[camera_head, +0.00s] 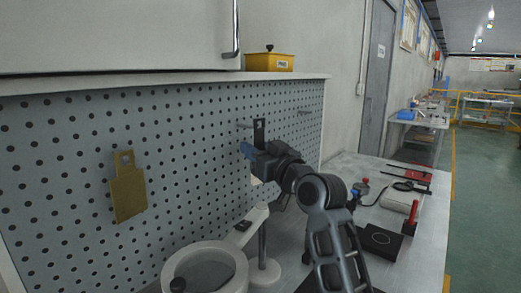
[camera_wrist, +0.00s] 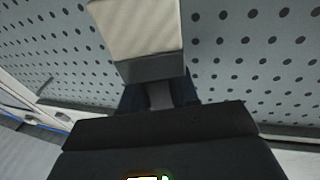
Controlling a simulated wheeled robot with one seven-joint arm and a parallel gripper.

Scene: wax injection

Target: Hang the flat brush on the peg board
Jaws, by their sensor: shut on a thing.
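My gripper (camera_head: 249,151) is close to the peg board (camera_head: 200,112) and shut on the flat brush. In the head view the brush's dark handle end (camera_head: 259,131), with a hole in it, stands up above the jaws. In the wrist view the brush (camera_wrist: 140,33) shows cream bristles and a dark band, with its shaft between the fingers (camera_wrist: 160,95). A thin peg (camera_head: 244,126) is beside the handle end; I cannot tell whether it passes through the hole. Another peg (camera_head: 305,113) is bare farther right.
A brass-coloured flat tool (camera_head: 128,194) hangs on the board at left. A white round pot (camera_head: 206,262) and a post (camera_head: 262,245) stand below my gripper. A yellow box (camera_head: 270,62) sits on the ledge above. Tools and a black box (camera_head: 380,240) lie on the bench at right.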

